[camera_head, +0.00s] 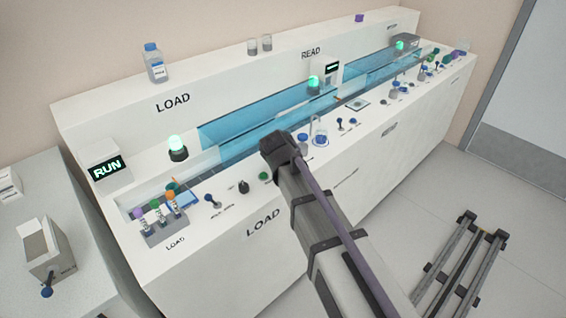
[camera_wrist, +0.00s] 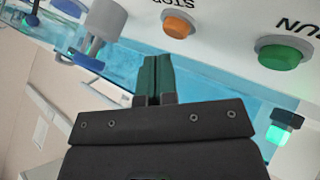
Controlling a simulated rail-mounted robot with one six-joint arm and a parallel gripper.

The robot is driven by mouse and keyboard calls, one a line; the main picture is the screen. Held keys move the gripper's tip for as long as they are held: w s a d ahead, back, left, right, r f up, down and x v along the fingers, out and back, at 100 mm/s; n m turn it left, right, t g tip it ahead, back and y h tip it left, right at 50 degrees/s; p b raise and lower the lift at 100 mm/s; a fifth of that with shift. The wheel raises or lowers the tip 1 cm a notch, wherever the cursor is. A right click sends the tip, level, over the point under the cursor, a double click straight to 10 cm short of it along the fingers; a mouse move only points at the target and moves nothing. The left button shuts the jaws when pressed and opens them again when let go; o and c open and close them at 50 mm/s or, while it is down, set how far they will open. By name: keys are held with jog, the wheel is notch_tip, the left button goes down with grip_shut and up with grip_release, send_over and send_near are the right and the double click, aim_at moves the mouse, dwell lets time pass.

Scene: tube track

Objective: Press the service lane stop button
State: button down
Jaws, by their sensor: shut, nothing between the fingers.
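In the wrist view, which is turned upside down, an orange button (camera_wrist: 178,25) sits beside the lettering STOP on the white panel. A larger green button (camera_wrist: 286,52) sits beside the lettering RUN. My gripper (camera_wrist: 156,60) has its dark green fingers together with nothing between them. The fingertips point toward the panel, close to the orange button in the picture, with a small gap showing. I cannot tell which lane these buttons belong to. In the head view, my arm hides the fingers and the orange button.
A white console (camera_head: 100,115) with blue channels runs away to the right. A rack of capped tubes (camera_head: 166,232) stands at its left end. A RUN display (camera_head: 107,168) and green beacons (camera_head: 178,146) are lit. A blue-grey fitting (camera_wrist: 100,25) rises left of the fingers in the wrist view.

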jog(key=shift+f, duration=0.1)
jog(key=shift+f+b, duration=0.3)
jog(key=shift+b, duration=0.1)
jog(key=shift+f+b, duration=0.5)
dwell(0.6)
dwell(0.3)
jog(key=shift+r+p, duration=0.9)
notch_tip(320, 180, up, 5)
jog(key=p, duration=0.5)
jog(key=shift+r, duration=0.15)
jog(key=shift+f, duration=0.2)
